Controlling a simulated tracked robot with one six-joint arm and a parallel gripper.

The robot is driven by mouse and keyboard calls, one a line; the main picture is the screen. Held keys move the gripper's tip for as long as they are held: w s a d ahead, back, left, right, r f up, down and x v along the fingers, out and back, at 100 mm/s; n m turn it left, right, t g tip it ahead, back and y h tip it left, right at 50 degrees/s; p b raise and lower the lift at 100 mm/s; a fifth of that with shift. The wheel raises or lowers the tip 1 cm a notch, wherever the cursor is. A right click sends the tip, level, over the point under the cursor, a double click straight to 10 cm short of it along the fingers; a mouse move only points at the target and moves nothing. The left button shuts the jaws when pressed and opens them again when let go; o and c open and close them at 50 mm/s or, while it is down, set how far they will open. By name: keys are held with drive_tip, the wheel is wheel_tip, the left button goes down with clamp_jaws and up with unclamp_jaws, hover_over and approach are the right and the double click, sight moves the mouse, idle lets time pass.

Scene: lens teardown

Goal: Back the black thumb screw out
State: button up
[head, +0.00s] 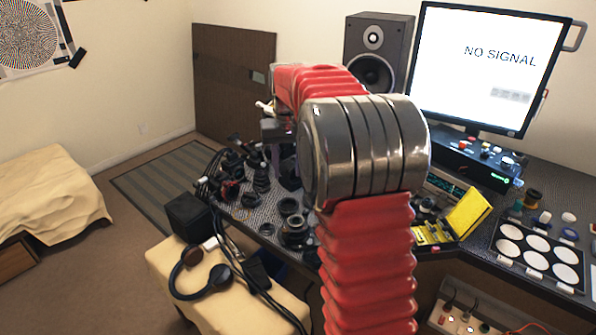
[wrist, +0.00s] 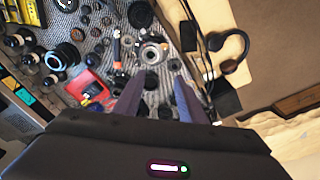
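My gripper (wrist: 158,88) shows in the wrist view with its two dark purple fingers spread apart over the patterned table cloth. A small round black part (wrist: 152,80) shows in the gap between the fingers, and I cannot tell its height or whether it touches them. Just beyond the fingertips is a silver and black lens body (wrist: 153,53). I cannot make out which of the small black pieces is the thumb screw. In the head view my red and silver arm covers part of the table, and the gripper beyond it is mostly hidden.
Several black lens parts (head: 294,230) crowd the table. A red box-like item (wrist: 88,87) lies left of the fingers. Headphones (head: 200,270) and cables lie on a cream surface beside the table. A yellow open case (head: 466,213), monitor (head: 488,65) and speaker (head: 377,55) stand behind and right.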

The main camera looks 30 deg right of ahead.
drive_tip(key=s+a+r+n+t, duration=0.1)
drive_tip(key=s+a+r, duration=0.2)
drive_tip(key=s+a, duration=0.4)
drive_tip(key=s+a+r+n+t, duration=0.1)
drive_tip(key=s+a+r, duration=0.3)
drive_tip(key=s+a, duration=0.25)
drive_tip(key=s+a+f+n+t, duration=0.1)
drive_tip(key=s+a+f, duration=0.1)
drive_tip(key=s, duration=0.6)
drive_tip(key=s+a+f+n+t, duration=0.1)
drive_tip(key=s+a+f, duration=0.2)
drive_tip(key=s+a, duration=0.2)
drive_tip(key=s, duration=0.3)
drive_tip(key=shift+a+f, duration=0.25)
drive_tip(key=shift+a, duration=0.05)
drive_tip(key=shift+c, duration=0.7)
drive_tip(key=shift+w+d, duration=0.1)
drive_tip(key=shift+d, duration=0.05)
